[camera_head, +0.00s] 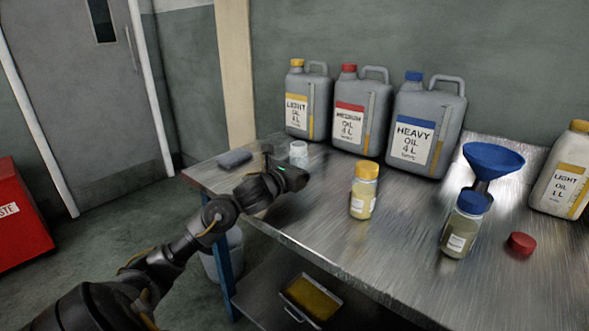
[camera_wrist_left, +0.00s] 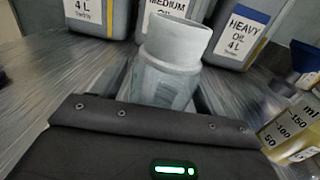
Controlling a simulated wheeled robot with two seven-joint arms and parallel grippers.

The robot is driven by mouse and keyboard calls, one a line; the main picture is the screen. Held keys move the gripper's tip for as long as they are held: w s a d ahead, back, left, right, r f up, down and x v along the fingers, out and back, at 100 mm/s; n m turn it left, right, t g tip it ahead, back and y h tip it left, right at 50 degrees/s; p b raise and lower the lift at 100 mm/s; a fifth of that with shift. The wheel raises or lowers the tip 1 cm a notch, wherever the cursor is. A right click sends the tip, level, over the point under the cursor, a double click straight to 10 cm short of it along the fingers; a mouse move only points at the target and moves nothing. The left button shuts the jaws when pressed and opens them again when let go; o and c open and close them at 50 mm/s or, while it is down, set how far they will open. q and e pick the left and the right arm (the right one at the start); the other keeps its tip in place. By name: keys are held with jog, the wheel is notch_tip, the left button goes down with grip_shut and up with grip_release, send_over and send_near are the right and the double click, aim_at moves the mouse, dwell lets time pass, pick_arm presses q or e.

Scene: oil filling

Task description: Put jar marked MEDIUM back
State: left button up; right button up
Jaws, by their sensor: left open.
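An open, lidless clear jar (camera_head: 299,152) stands upright near the left part of the metal bench; its marking cannot be read. It also fills the middle of the left wrist view (camera_wrist_left: 170,72), just ahead of my left gripper. My left gripper (camera_head: 291,172) is open and low over the bench at this jar, its fingers mostly hidden; in the wrist view the jar stands between or just beyond them. A red cap (camera_head: 521,243) lies loose at the right. A yellow-capped jar (camera_head: 364,192) and a blue-capped jar (camera_head: 464,226) stand on the bench. My right gripper is out of view.
Light (camera_head: 297,113), medium (camera_head: 349,122) and heavy (camera_head: 414,137) oil canisters line the wall. Another light canister (camera_head: 565,182) is at the right edge. A blue funnel (camera_head: 493,160) stands behind the blue-capped jar. A dark block (camera_head: 234,159) lies at the bench's left end.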

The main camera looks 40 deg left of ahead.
pick_arm(q)
jog(key=shift+r, duration=0.2)
jog(key=s, duration=0.7)
jog(key=s+d, duration=0.1)
jog(key=s, duration=0.2)
jog(key=shift+s+f, duration=0.15)
jog(key=shift+s, duration=0.85)
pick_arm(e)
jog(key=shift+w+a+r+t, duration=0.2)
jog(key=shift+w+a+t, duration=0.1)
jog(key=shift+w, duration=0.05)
